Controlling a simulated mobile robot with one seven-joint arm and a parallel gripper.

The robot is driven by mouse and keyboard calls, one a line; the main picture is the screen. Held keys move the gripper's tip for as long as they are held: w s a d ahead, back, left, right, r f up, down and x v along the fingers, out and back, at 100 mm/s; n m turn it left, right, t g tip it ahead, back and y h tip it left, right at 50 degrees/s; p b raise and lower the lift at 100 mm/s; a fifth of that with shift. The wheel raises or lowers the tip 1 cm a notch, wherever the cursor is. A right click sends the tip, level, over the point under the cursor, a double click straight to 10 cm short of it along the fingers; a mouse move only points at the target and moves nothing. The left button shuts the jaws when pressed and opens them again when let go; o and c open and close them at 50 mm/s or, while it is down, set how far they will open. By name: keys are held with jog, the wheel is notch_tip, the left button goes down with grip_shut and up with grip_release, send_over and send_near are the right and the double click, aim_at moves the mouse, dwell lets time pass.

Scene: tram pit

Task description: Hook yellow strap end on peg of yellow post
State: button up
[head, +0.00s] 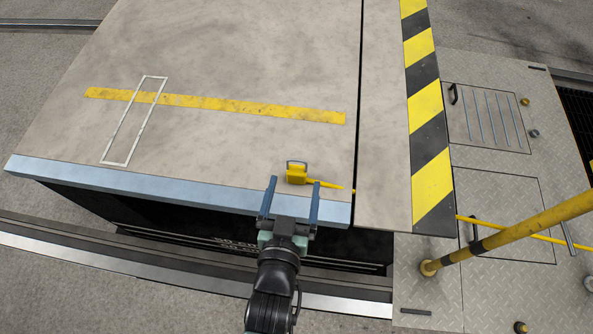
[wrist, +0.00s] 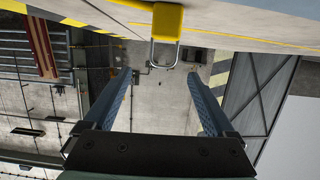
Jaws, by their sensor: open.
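The yellow strap end (head: 297,174) lies on the grey deck near its front edge, a yellow block with a metal loop on its far side. Its yellow strap runs right from it. In the wrist view the block (wrist: 167,20) is at top centre, its metal loop (wrist: 165,52) toward the space between the fingers. My gripper (head: 294,184) is open and empty; in the head view its fingertips are on either side of the block. The gap (wrist: 159,75) is clear in the wrist view. The yellow post (head: 510,234) with black bands stands at right; I cannot make out its peg.
The deck has a yellow stripe (head: 215,105) and a white outlined rectangle (head: 135,120). A black-and-yellow hazard edge (head: 428,120) borders it at right. Beyond lies a metal plate floor (head: 490,190) with hatches and small knobs. A thin yellow line crosses behind the post.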

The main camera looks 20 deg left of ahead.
aim_at(295, 176)
jog(key=f, duration=0.1)
jog(key=s+f, duration=0.1)
jog(key=shift+s+a+f, duration=0.15)
jog(key=shift+s+f, duration=0.05)
jog(key=shift+f, duration=0.5)
jog(key=b+x, duration=0.2)
jog(key=x, duration=0.5)
jog(key=shift+f+b+x, duration=0.2)
jog(key=shift+b+x, duration=0.3)
jog(key=shift+x, duration=0.8)
jog(key=shift+f+b+x, duration=0.2)
jog(key=shift+b+x, duration=0.3)
jog(key=shift+x, duration=0.85)
jog(key=shift+s, duration=0.15)
grip_shut()
